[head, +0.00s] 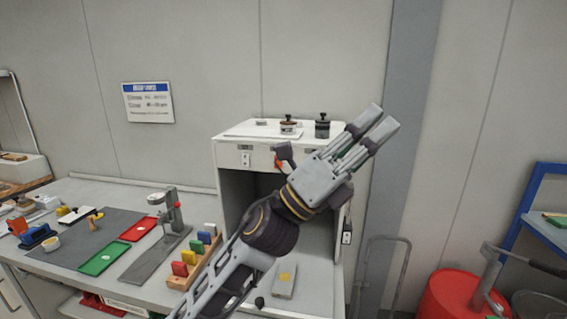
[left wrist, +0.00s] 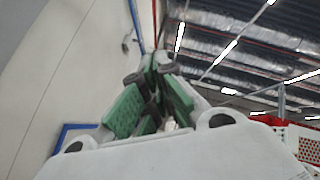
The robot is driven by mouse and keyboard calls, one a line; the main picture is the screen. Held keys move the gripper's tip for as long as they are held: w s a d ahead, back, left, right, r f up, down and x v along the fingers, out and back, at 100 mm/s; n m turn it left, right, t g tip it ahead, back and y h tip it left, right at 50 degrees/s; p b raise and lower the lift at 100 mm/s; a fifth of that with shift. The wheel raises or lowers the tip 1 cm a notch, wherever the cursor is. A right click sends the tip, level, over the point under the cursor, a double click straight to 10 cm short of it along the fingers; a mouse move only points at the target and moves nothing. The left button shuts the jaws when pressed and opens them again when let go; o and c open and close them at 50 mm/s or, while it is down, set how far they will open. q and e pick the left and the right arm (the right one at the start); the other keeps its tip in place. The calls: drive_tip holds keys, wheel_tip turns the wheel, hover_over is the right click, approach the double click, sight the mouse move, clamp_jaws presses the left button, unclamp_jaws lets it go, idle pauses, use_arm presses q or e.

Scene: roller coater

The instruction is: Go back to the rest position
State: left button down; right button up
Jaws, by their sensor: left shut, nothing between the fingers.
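My left gripper (head: 378,132) is raised in front of the white cabinet (head: 229,164), its fingers pointing up and to the right. Its fingers are shut with nothing between them. In the left wrist view the green-padded fingers of the left gripper (left wrist: 158,64) come together at their tips, against the wall and ceiling. My left arm covers part of the cabinet's open front and the shelf inside. My right gripper is in neither view.
Left is a workbench (head: 130,190) with a red tray (head: 138,229), a green tray (head: 103,257), a stand (head: 170,215) and coloured blocks (head: 190,257). Two dark-knobbed items (head: 322,126) stand on the cabinet. A red drum (head: 455,297) and blue rack (head: 520,215) are at right.

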use_arm(q)
drive_tip(key=w+a+f+n+t+y, duration=0.7)
drive_tip(key=n+t, duration=0.3)
drive_tip(key=n, duration=0.3)
drive_tip(key=w+a+f+n+t+y, duration=0.5)
drive_tip(key=n+t+y, duration=0.35)
drive_tip(key=n, duration=0.35)
drive_tip(key=w+a+f+n+g+y, duration=0.1)
drive_tip(key=a+f+n+g+y, duration=0.2)
drive_tip(key=a+f+n+y, duration=0.75)
drive_tip(key=a+f+n+g, duration=0.2)
drive_tip(key=a+f+g, duration=0.25)
drive_tip(key=f, duration=1.35)
drive_tip(key=s+a+f+n+g+y, duration=0.1)
drive_tip(key=s+a+f+n+g, duration=0.3)
drive_tip(key=s+f, duration=0.7)
drive_tip(key=s+a+f+n+g, duration=0.2)
drive_tip(key=s+a+f+g, duration=0.3)
drive_tip(key=s+f, duration=0.6)
drive_tip(key=s+f+g, duration=0.2)
drive_tip(key=s+f, duration=0.1)
drive_tip(key=f, duration=2.8)
drive_tip(key=s+a+f+g, duration=0.1)
drive_tip(key=s+a+f, duration=0.2)
drive_tip(key=s+f, duration=1.7)
drive_tip(key=s+m, duration=0.1)
drive_tip(key=s, duration=0.2)
drive_tip(key=shift+a+f, duration=0.15)
drive_tip(key=shift+f, duration=0.2)
